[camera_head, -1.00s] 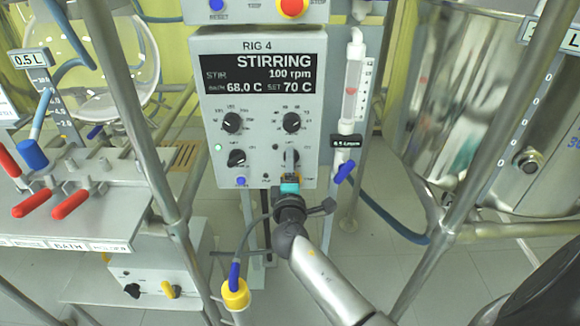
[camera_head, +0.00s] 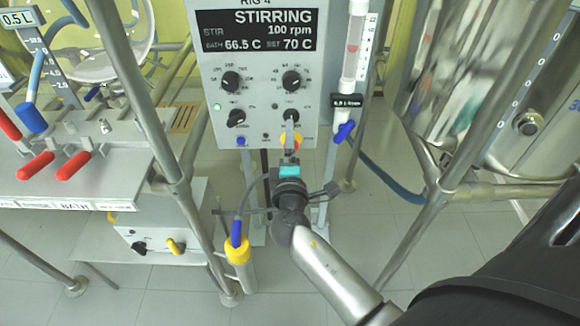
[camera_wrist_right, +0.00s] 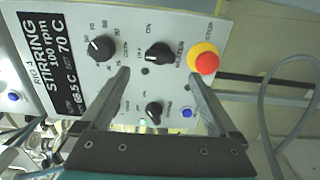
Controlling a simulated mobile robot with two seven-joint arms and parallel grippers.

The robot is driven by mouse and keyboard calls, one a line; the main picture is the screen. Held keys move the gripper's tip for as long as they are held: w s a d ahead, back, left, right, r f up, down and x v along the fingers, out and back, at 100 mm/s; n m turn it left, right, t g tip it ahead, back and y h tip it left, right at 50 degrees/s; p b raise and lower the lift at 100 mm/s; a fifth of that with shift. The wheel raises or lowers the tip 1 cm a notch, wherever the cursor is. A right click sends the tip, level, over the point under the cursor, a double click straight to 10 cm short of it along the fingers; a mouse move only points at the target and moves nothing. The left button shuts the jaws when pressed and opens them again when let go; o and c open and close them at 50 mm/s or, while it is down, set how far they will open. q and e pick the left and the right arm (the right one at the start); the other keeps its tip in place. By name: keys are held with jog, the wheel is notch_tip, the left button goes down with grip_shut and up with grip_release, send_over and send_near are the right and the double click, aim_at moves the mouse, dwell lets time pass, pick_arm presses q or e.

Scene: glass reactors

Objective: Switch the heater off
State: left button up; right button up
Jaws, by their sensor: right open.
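The grey control panel (camera_head: 262,100) faces me, with its display reading STIRRING, 100 rpm, bath 66.5 C, set 70 C. The black heater knob (camera_wrist_right: 158,53) is the lower right knob of the panel; in the head view it (camera_head: 291,115) is partly covered by my finger. I cannot tell surely which mark it points to. My right gripper (camera_wrist_right: 161,76) is open and empty in front of the panel, with its fingertips on either side of the heater knob's line, apart from it. It also shows in the head view (camera_head: 290,130). My left gripper is not in view.
A red stop button with a yellow ring (camera_wrist_right: 204,62) sits just below the heater knob, close to one finger. A blue button (camera_wrist_right: 187,113) and other knobs (camera_head: 231,81) are near. A flow tube (camera_head: 355,50) and metal posts (camera_head: 465,150) stand to the right, red-handled valves (camera_head: 73,166) to the left.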

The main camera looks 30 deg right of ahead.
jog(key=v, duration=0.9)
jog(key=shift+d, duration=0.1)
